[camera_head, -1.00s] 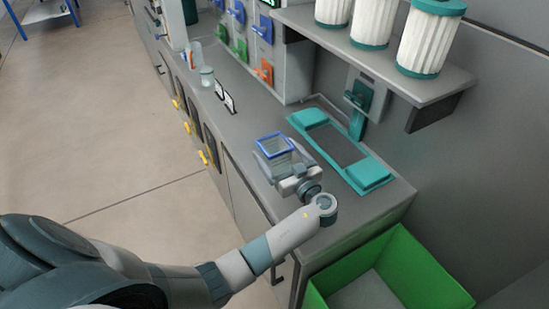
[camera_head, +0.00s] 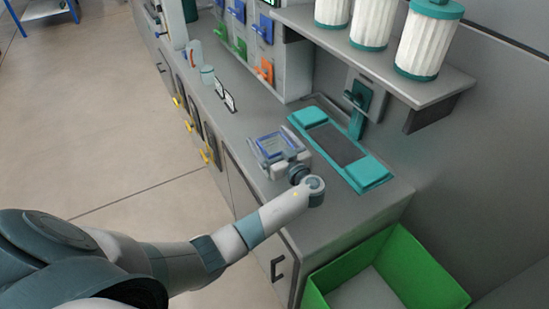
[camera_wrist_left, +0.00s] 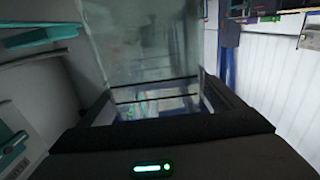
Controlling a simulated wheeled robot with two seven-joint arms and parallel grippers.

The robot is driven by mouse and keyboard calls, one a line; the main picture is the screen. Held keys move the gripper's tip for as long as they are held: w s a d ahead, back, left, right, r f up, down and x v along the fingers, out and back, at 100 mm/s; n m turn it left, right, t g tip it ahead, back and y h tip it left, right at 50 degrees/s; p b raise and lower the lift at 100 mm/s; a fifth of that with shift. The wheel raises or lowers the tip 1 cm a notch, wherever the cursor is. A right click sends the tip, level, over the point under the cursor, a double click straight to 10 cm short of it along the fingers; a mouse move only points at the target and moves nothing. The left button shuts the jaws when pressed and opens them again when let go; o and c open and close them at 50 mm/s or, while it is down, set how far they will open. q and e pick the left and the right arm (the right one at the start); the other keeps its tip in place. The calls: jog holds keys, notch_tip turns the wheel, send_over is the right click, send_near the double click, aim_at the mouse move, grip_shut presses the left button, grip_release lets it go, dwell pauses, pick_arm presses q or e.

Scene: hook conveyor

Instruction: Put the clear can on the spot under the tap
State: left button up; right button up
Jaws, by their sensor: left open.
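The clear can (camera_head: 269,145), see-through with a blue rim, is on the grey counter at the left gripper's far end. My left gripper (camera_head: 282,158) is open, with its fingers at the can. In the left wrist view the can's clear wall (camera_wrist_left: 150,45) rises large between the dark fingers (camera_wrist_left: 160,98); I cannot tell whether they touch it. The teal tap (camera_head: 357,100) is on the wall. Below it is a teal-framed station with a grey middle strip (camera_head: 338,147), which looks empty. My right gripper is not in view.
A shelf (camera_head: 385,72) with white-and-teal cylinders (camera_head: 422,40) overhangs the counter at the upper right. A green bin (camera_head: 400,262) stands at the counter's near end. Small containers (camera_head: 207,75) and upright cards stand farther back along the counter.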

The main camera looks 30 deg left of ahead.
pick_arm(q)
jog(key=shift+w+a, duration=0.2)
jog(key=shift+a, duration=0.2)
jog(key=c, duration=1.7)
